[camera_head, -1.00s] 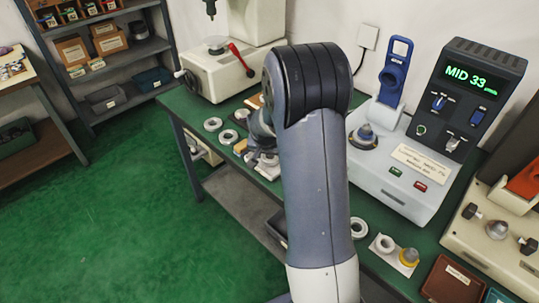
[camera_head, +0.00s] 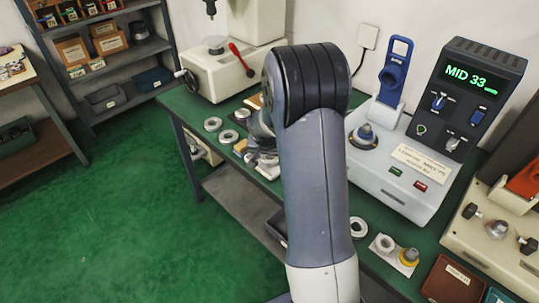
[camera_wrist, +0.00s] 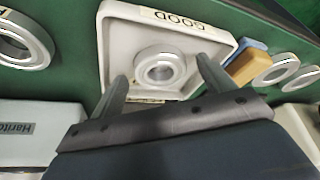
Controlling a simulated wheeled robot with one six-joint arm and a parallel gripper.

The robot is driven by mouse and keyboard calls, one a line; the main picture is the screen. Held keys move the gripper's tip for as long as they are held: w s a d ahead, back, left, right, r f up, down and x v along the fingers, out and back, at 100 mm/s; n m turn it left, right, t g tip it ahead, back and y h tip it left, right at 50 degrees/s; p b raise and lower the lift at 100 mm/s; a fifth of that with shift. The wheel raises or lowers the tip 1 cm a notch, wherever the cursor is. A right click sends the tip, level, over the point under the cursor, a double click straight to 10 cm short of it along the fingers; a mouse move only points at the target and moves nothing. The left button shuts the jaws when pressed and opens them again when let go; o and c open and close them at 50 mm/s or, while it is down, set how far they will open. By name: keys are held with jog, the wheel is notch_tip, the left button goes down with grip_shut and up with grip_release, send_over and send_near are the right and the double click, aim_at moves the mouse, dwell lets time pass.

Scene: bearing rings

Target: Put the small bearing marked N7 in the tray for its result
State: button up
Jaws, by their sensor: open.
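In the wrist view a small metal bearing ring (camera_wrist: 160,70) lies flat in a white tray (camera_wrist: 112,42) labelled GOOD. No N7 mark can be read on it. My gripper (camera_wrist: 162,72) is open, with one finger on each side of the ring; I cannot tell whether either finger touches it. In the head view my arm hides most of the gripper and the tray. The measuring device (camera_head: 400,170) shows MID 33 on its green display.
More rings (camera_wrist: 22,42) (camera_wrist: 272,70) lie on the green bench near the tray, beside an orange and blue block (camera_wrist: 247,64). A grey-white box (camera_wrist: 40,128) stands at the left. In the head view a press with a red lever (camera_head: 240,60) stands behind.

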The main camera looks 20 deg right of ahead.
jog(key=v, duration=1.2)
jog(key=shift+d, duration=0.1)
jog(key=b+x, duration=0.1)
jog(key=x, duration=1.1)
jog(key=shift+f, duration=0.35)
notch_tip(320, 180, up, 3)
jog(key=shift+p, duration=0.35)
jog(key=shift+r, duration=0.5)
jog(key=shift+f, duration=0.1)
